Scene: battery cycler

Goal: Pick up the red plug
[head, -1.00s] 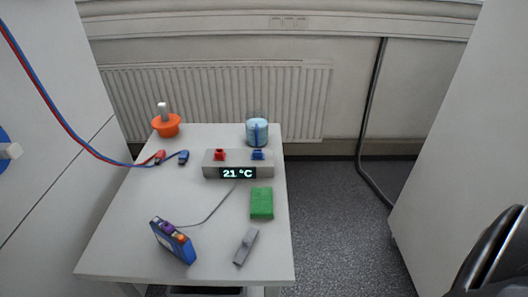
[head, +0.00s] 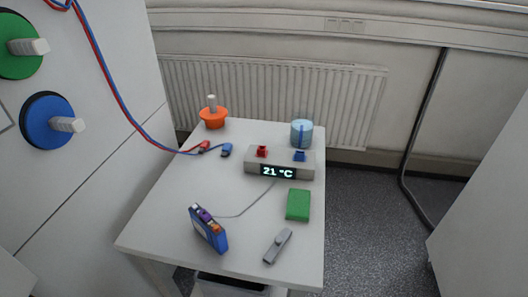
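The red plug (head: 202,147) lies on the far left part of the white table (head: 180,215), at the end of a red cable. A blue plug (head: 226,150) on a blue cable lies just right of it. Both cables run up to the left along the wall panel. A grey box (head: 307,172) with a red socket (head: 262,151), a blue socket (head: 299,155) and a "21 °C" display stands right of the plugs. Neither of my grippers is in view.
On the table are an orange pot-like object (head: 214,122), a light blue cylinder (head: 301,133), a green block (head: 298,204), a blue device (head: 208,230) with a thin grey cable, and a grey clip-like object (head: 277,246). Green (head: 14,48) and blue (head: 45,121) knobs stick out at left. Floor is clear right of the table.

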